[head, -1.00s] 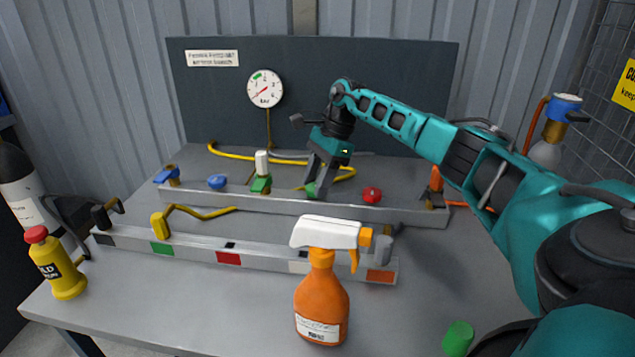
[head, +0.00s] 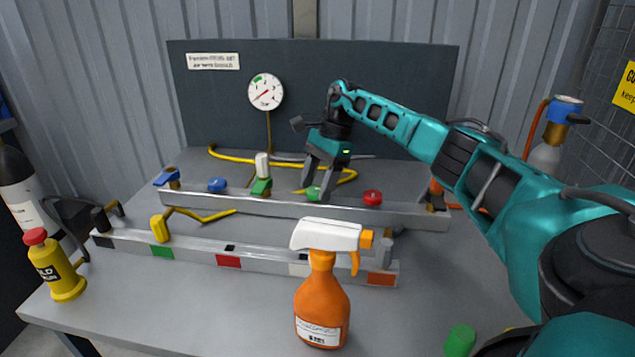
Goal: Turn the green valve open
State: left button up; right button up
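A round green valve knob (head: 314,193) sits on the rear metal rail, between the white-topped green fitting (head: 262,178) and a red knob (head: 373,198). My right gripper (head: 318,193) points down over the green knob. Its fingers are apart, one to each side of the knob in this view; whether they touch it is unclear. The gauge (head: 266,92) on the dark back panel has its red needle toward the lower left. My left gripper is not in view.
An orange spray bottle (head: 322,300) stands in front of the front rail (head: 195,253). A yellow bottle (head: 56,266) stands at the left edge, a green cylinder (head: 460,339) at front right.

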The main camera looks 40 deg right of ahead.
jog(key=shift+o, duration=0.8)
jog(key=p+v, duration=0.1)
jog(key=v, duration=1.2)
jog(key=shift+p, duration=0.35)
